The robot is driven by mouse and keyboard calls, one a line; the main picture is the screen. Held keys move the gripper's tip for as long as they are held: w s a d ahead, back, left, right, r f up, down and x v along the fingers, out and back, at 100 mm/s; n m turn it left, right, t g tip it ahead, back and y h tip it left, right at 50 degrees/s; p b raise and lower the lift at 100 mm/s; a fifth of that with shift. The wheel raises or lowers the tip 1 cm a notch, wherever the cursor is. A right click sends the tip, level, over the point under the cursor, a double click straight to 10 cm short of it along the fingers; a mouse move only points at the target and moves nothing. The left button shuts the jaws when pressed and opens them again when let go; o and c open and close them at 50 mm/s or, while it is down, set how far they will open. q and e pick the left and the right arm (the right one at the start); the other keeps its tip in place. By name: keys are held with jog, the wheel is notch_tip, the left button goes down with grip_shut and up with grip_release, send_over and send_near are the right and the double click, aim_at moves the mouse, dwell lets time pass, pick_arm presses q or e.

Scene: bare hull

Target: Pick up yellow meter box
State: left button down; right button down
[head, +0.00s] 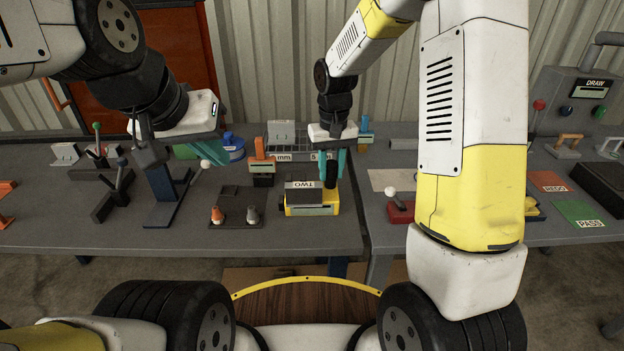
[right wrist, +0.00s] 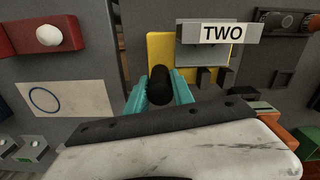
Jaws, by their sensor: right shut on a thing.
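The yellow meter box (head: 320,209) sits on the grey workbench, with a grey plate marked TWO on its top. It also shows in the right wrist view (right wrist: 158,48). My right gripper (head: 330,168) points down over the right part of the box. Its teal fingers are shut around a black upright post (right wrist: 160,85) at the box. Whether the box is touching the bench is hard to tell.
A dark tray with an orange and a grey plug (head: 250,213) is left of the box. A red block with a white knob (head: 400,210) is to the right. A wire rack (head: 300,150) and an orange-topped block (head: 262,165) stand behind. The bench front is clear.

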notch_tip(320, 180, up, 10)
jog(key=shift+r, duration=0.1)
dwell(0.5)
jog(key=shift+f, duration=0.25)
jog(key=shift+f, duration=4.8)
dwell(1.9)
